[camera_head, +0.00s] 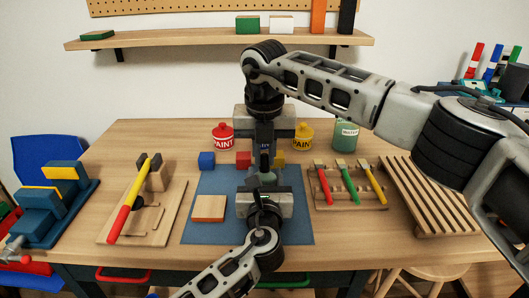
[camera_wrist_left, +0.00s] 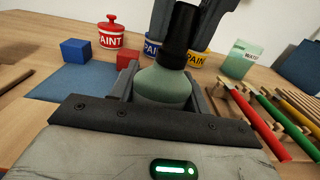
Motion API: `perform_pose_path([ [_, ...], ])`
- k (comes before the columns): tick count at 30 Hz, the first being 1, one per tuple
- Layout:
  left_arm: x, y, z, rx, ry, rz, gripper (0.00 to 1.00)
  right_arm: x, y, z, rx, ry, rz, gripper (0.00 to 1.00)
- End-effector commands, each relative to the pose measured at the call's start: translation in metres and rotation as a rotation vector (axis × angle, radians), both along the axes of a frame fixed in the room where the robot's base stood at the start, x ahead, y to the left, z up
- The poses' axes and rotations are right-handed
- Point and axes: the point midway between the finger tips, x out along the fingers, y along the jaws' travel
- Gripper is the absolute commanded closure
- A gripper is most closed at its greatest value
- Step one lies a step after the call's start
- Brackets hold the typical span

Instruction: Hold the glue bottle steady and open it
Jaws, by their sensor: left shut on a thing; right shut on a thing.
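The glue bottle (camera_wrist_left: 163,84) is grey-green with a rounded shoulder and stands upright in the left wrist view. Its tall black cap (camera_wrist_left: 181,34) points up. In the head view only a small part of the bottle (camera_head: 268,176) shows between my two grippers. My left gripper (camera_head: 264,184) comes from the front and is shut around the bottle body, with its fingers (camera_wrist_left: 160,90) on either side. My right gripper (camera_head: 264,152) comes down from above and is shut on the cap. Its dark fingers show beside the cap in the left wrist view.
Tool racks (camera_head: 348,190) stand right, a wooden holder (camera_head: 144,205) left.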

Motion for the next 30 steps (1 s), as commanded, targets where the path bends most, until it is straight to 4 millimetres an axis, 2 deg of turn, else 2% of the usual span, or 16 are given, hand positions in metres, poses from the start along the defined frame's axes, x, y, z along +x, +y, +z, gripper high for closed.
perform_pose_path([
  [19, 0.000, 0.000, 0.000, 0.001, 0.001, 0.001, 0.94, 0.000, 0.000, 0.002, 0.000, 0.000, 0.000, 1.00],
  [30, 0.000, 0.000, 0.000, 0.001, 0.001, 0.001, 0.94, 0.000, 0.000, 0.013, -0.001, 0.000, 0.001, 1.00],
])
